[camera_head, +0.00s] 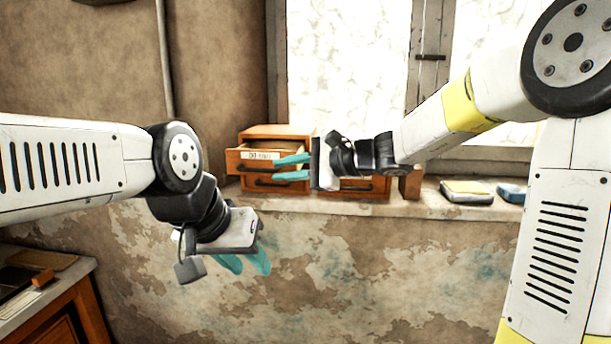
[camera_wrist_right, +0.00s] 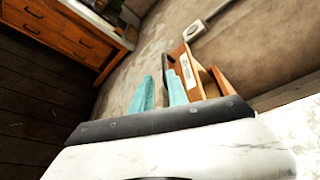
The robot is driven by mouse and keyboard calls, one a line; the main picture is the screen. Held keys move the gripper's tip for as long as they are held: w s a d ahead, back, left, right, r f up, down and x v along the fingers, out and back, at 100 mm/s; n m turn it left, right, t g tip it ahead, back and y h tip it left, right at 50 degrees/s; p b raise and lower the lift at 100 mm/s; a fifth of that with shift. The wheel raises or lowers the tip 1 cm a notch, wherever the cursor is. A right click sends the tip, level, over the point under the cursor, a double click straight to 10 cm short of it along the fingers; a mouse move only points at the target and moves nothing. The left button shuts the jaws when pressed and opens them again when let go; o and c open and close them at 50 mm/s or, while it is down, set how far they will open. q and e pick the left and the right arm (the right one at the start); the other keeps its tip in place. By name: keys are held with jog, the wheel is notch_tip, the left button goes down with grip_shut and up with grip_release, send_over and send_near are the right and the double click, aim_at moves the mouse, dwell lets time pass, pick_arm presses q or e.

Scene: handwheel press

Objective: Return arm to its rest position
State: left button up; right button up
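My right gripper (camera_head: 291,168) reaches in from the right in front of the small wooden drawer box on the windowsill. My left gripper (camera_head: 246,262) hangs lower, in front of the bare wall under the sill. Its teal fingers point down, are apart and hold nothing. The drawer box (camera_head: 275,131) has its upper left drawer (camera_head: 247,166) pulled out, with a white label. My right gripper hides part of the box.
A wooden cabinet (camera_head: 45,310) stands at lower left.

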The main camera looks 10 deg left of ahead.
jog(key=s+d+f+n+h, duration=0.3)
jog(key=s+d+h, duration=0.1)
jog(key=s+d, duration=0.3)
jog(key=s+d+f+n+h, duration=0.3)
jog(key=s+d+n+h, duration=0.1)
jog(key=s+d, duration=0.4)
jog(key=s+d+f+n+t+h, duration=0.1)
jog(key=s+d+f+n+h, duration=0.2)
jog(key=s+d, duration=0.4)
jog(key=d+h, duration=0.1)
jog(key=d, duration=0.3)
jog(key=shift+s+n, duration=0.3)
jog(key=shift+s, duration=0.1)
jog(key=shift+a+f, duration=0.1)
